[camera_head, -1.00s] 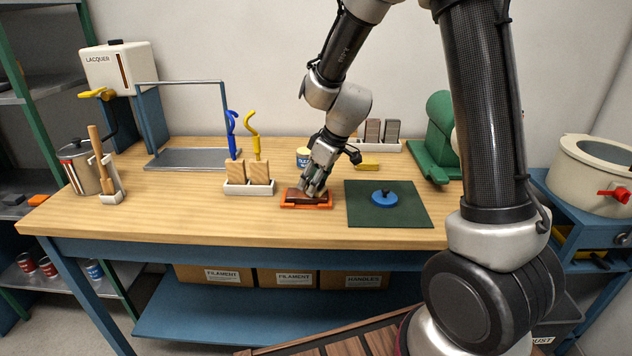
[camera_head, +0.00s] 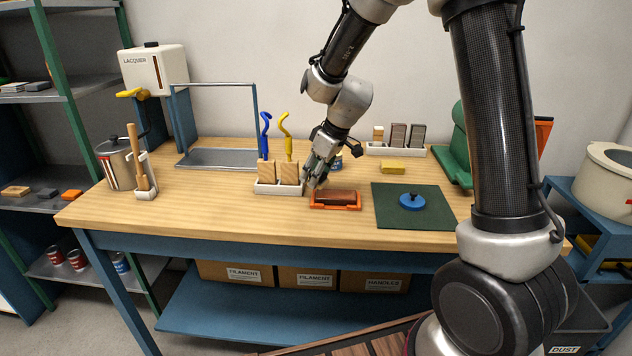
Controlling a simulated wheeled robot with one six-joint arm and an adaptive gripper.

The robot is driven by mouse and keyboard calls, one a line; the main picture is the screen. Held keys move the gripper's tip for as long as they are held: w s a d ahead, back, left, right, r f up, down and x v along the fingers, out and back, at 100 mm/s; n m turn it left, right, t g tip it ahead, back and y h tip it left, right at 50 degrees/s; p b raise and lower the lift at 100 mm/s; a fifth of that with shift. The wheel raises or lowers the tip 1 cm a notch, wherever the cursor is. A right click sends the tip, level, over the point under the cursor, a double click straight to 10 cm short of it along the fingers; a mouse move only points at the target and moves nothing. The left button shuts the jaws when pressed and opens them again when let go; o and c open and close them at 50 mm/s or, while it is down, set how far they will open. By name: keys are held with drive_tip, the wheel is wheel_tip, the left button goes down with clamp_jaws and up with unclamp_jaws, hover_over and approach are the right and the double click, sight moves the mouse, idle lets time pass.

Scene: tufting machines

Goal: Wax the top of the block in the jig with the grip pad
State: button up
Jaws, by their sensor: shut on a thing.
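The reddish-brown block (camera_head: 338,197) lies flat in the orange jig (camera_head: 337,207) near the front middle of the bench. My gripper (camera_head: 311,182) is at the jig's left end, pointing down, its fingertips just behind and left of the block. It is shut on a small greyish thing, taken as the grip pad, which the fingers mostly hide. I cannot tell whether the pad touches the block or the jig. Most of the block's top is in plain view.
A green mat (camera_head: 391,215) with a blue knobbed disc (camera_head: 412,201) lies right of the jig. A yellow block (camera_head: 393,167) and a white rack (camera_head: 396,151) are behind.

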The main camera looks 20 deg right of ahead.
drive_tip(key=shift+r, duration=2.8)
